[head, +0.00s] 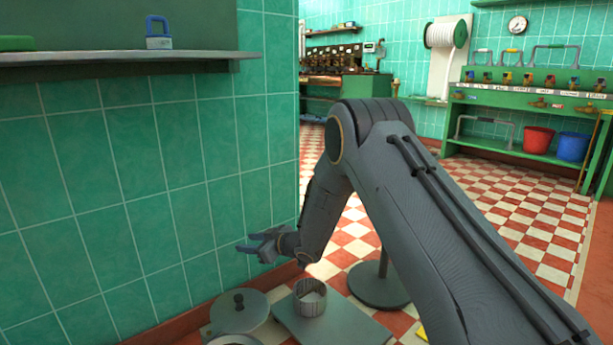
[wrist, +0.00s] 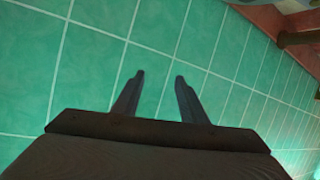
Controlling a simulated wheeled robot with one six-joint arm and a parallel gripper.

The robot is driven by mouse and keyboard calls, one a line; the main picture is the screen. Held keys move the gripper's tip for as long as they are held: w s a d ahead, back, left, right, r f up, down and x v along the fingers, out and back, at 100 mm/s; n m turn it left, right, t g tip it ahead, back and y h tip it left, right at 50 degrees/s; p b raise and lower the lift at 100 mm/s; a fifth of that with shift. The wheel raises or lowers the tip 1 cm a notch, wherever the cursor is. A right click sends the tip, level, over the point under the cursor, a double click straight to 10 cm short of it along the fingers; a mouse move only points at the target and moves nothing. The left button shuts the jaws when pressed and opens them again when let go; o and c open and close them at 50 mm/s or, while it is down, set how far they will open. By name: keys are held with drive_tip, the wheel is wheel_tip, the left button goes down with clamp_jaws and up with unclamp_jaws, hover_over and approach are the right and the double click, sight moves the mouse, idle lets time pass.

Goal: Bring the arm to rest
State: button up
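My gripper (head: 262,244) is at the end of my bent arm, beside the green tiled wall (head: 130,190) in the head view. In the wrist view my gripper (wrist: 160,78) shows two fingers apart with nothing between them. Green wall tiles fill most of the wrist view behind the fingers. The gripper is above the low platform in the head view. From these views I cannot tell whether the fingertips touch the wall.
Below my gripper are a lidded pot (head: 243,312), an open metal container (head: 311,300) and a flat plate (head: 345,328). A shelf (head: 120,60) juts from the wall at upper left. Checkered floor (head: 535,215) lies open to the right, before a green bench (head: 535,90).

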drive_tip(key=s+d+r+m+h+p, duration=0.1)
drive_tip(key=s+d+r+m+h, duration=0.15)
drive_tip(key=s+r, duration=0.5)
drive_tip(key=s+d+r+m+h+p, duration=0.1)
drive_tip(key=s+d+r+m+h, duration=0.2)
drive_tip(key=s+r, duration=0.5)
drive_tip(key=s+d+r+g+h+p, duration=0.1)
drive_tip(key=s+d+r+g, duration=0.25)
drive_tip(key=s, duration=0.95)
drive_tip(key=s+d+r+g+h+p, duration=0.15)
drive_tip(key=s+d, duration=0.25)
drive_tip(key=s, duration=0.9)
drive_tip(key=s+d+r+g+h+p, duration=0.1)
drive_tip(key=s+d+r+g+h, duration=0.2)
drive_tip(key=s, duration=1.1)
drive_tip(key=d+r+m+p, duration=0.3)
drive_tip(key=d+r+p, duration=0.7)
drive_tip(key=r+p, duration=0.4)
drive_tip(key=d+r+m+p, duration=0.4)
drive_tip(key=d+r+p, duration=0.7)
drive_tip(key=p, duration=1.2)
drive_tip(key=shift+w+d+r, duration=0.2)
drive_tip(key=shift+w+r, duration=0.05)
drive_tip(key=shift+r, duration=1.1)
